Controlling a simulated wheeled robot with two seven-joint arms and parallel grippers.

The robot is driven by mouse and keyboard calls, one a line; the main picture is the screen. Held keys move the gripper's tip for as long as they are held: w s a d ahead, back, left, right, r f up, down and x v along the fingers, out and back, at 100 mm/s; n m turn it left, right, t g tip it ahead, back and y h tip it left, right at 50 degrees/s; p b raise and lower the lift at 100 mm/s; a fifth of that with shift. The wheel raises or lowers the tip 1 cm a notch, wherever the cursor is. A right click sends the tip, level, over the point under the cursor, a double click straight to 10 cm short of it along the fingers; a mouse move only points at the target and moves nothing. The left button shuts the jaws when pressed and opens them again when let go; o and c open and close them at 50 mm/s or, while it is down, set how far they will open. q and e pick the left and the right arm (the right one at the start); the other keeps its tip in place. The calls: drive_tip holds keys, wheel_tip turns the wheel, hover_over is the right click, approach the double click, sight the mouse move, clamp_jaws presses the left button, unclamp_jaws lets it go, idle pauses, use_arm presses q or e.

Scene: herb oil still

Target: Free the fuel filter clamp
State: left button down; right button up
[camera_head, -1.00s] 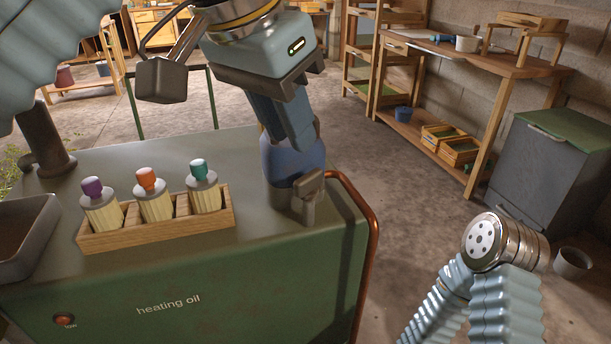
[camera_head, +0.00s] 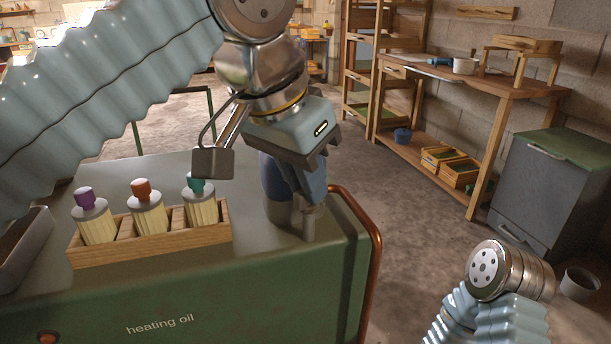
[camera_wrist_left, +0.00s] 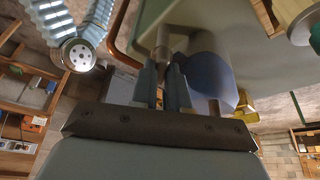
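The fuel filter is a dark blue cylinder (camera_head: 272,178) in a grey base at the right end of the green tank's top. In the left wrist view it is a blue round body (camera_wrist_left: 208,75). Beside it a grey upright piece (camera_head: 309,222), which looks like the clamp's handle, stands on the tank; it also shows in the wrist view (camera_wrist_left: 163,42). My left gripper (camera_head: 312,190) points down over this piece. Its fingers (camera_wrist_left: 164,75) are on either side of its end, with a narrow gap; contact is unclear. My right gripper is not in view.
A wooden rack (camera_head: 190,238) with three capped bottles stands left of the filter on the heating oil tank (camera_head: 240,290). A grey tray (camera_head: 22,252) is at the left edge. A copper pipe (camera_head: 372,240) runs along the tank's right edge.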

use_arm(q)
drive_tip(key=shift+w+r+m+g+h+p, duration=0.1)
drive_tip(key=shift+m+g+h+p, duration=0.1)
drive_tip(key=shift+m+p, duration=0.4)
drive_tip(key=shift+r+m+g+h+p, duration=0.1)
drive_tip(key=shift+m+g+p, duration=0.1)
drive_tip(key=shift+m+p, duration=0.35)
drive_tip(key=shift+a+m+g+h+p, duration=0.1)
drive_tip(key=shift+m+g+h+p, duration=0.25)
drive_tip(key=shift+m+p, duration=0.75)
drive_tip(key=shift+f+m+g, duration=0.1)
drive_tip(key=shift+m+g, duration=0.15)
drive_tip(key=shift+m, duration=0.6)
drive_tip(key=shift+p, duration=0.3)
drive_tip(key=c, duration=1.4)
unclamp_jaws()
drive_tip(key=shift+f, duration=0.1)
